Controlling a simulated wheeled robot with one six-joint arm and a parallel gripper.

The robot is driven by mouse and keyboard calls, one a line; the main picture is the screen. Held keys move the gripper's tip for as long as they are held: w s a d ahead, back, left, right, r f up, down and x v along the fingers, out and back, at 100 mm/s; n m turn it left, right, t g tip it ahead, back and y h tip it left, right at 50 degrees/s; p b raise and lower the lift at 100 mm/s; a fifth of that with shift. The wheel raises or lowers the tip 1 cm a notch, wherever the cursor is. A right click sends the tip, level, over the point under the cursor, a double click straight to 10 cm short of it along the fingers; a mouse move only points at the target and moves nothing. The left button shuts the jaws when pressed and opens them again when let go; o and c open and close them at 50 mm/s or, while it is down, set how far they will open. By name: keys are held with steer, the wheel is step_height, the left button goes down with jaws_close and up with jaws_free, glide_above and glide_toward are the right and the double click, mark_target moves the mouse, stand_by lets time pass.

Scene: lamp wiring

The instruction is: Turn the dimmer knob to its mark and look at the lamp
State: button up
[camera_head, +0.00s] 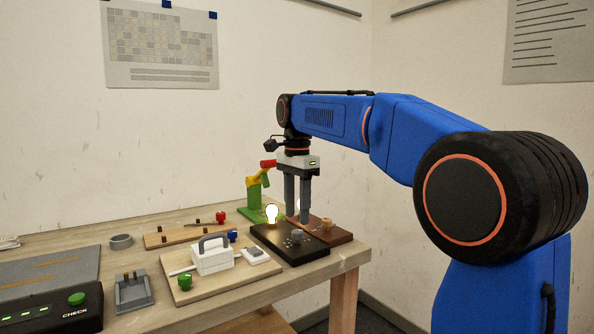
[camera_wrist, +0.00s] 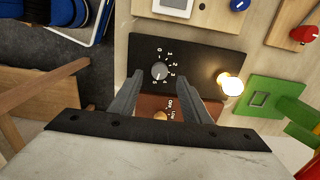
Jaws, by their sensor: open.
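The dimmer knob (camera_wrist: 159,71) is a grey round knob on a black board (camera_wrist: 205,57), with white numbers around it; its pointer is too small to read. In the head view the knob (camera_head: 297,237) sits on the board's right part. The lamp bulb (camera_head: 272,213) stands upright on the same board and glows; it also glows in the wrist view (camera_wrist: 230,85). My gripper (camera_head: 297,220) points down, open and empty, its fingertips above the boards near the knob. In the wrist view the fingertips (camera_wrist: 156,82) appear on either side of the knob, apart from it.
A brown board (camera_head: 333,239) with a brass knob (camera_head: 326,225) lies right beside the black board. A green stand (camera_head: 256,201) with a red-tipped yellow arm is behind. A wooden board (camera_head: 190,290) with a white handled box (camera_head: 212,257) lies at left. The table's right edge is close.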

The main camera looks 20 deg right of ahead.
mark_target(297, 231)
step_height(297, 231, up, 13)
stand_by(0.4)
steer(key=s+d+f+n+t, duration=0.2)
steer(key=s+f+n, duration=0.5)
steer(key=s+f, duration=0.9)
steer(key=s+d+f+n+t, duration=0.2)
steer(key=s+d+f+n, duration=0.3)
steer(key=s+f, duration=1.2)
step_height(297, 231, down, 4)
steer(key=shift+s+f+n+t, duration=0.1)
steer(key=shift+s+n+t, duration=0.25)
steer(key=shift+n, duration=0.85)
